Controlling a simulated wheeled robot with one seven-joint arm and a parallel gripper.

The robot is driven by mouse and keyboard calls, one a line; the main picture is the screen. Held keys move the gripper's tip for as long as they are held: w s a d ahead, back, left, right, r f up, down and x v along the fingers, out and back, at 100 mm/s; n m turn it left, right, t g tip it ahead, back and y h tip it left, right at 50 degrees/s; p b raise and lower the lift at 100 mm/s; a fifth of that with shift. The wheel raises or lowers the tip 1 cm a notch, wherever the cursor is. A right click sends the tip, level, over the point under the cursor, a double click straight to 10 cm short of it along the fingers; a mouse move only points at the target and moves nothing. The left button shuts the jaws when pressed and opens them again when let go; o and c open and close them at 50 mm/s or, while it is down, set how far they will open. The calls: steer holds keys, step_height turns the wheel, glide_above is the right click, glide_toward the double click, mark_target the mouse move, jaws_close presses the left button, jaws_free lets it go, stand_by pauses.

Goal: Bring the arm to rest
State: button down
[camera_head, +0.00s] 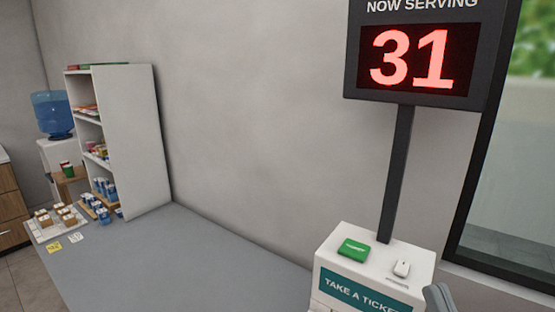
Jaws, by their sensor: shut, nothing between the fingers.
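My gripper is not in view. A rounded grey piece (439,298) shows at the bottom edge, right of centre, in front of the white ticket stand. It may be part of my arm, but too little of it shows to tell. No fingers can be made out.
A dark post (397,170) carries a "31" sign (357,85). The grey counter (190,265) is mostly bare; a stocked shelf (137,140) stands at left.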

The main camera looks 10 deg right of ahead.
steer(key=s+a+f+g, duration=0.2)
steer(key=s+f+g, duration=0.3)
steer(key=s+f, duration=0.6)
steer(key=s+a+f+g, duration=0.2)
steer(key=s+f+g, duration=0.3)
steer(key=s+f, duration=0.5)
step_height(320, 180, down, 2)
steer(key=shift+s+a+f+m, duration=0.15)
steer(key=shift+s+a+m, duration=0.1)
steer(key=shift+s+m, duration=0.15)
